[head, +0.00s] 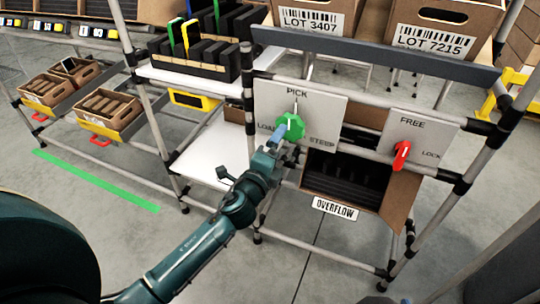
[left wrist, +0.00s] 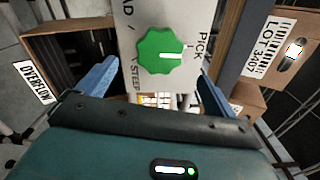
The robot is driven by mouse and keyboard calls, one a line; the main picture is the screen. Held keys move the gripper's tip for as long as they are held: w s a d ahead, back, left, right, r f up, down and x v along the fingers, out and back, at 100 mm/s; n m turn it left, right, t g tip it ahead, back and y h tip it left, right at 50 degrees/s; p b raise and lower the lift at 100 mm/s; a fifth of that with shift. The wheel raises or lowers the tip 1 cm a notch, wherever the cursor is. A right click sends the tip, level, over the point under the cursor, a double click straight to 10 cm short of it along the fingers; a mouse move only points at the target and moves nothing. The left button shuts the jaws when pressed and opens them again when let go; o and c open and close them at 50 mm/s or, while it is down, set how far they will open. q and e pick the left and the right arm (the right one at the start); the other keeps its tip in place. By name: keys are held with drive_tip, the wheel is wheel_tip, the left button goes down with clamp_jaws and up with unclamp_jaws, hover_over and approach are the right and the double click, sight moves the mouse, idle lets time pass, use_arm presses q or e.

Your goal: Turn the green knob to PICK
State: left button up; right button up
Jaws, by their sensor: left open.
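The green knob (head: 290,127) sits on a white panel (head: 320,109) labelled PICK at the top, LOAD at the left and STEEP at the right. In the left wrist view, the white line on the knob (left wrist: 162,55) points right, towards the PICK label. My left gripper (head: 281,137) is at the knob in the head view. Its blue fingers (left wrist: 156,70) are open on either side of the knob, with gaps showing; contact is not visible. The left gripper hides part of the panel around LOAD. My right gripper cannot be made out clearly.
A red knob (head: 402,150) is on a second panel marked FREE and LOCK, to the right. An open carton (head: 402,193) tilts below the panels above an OVERFLOW sign (head: 335,208). A grey rail (head: 370,52) and LOT cartons (head: 432,32) are above.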

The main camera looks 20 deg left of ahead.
use_arm(q)
drive_tip(key=s, duration=0.3)
drive_tip(key=shift+s, duration=0.25)
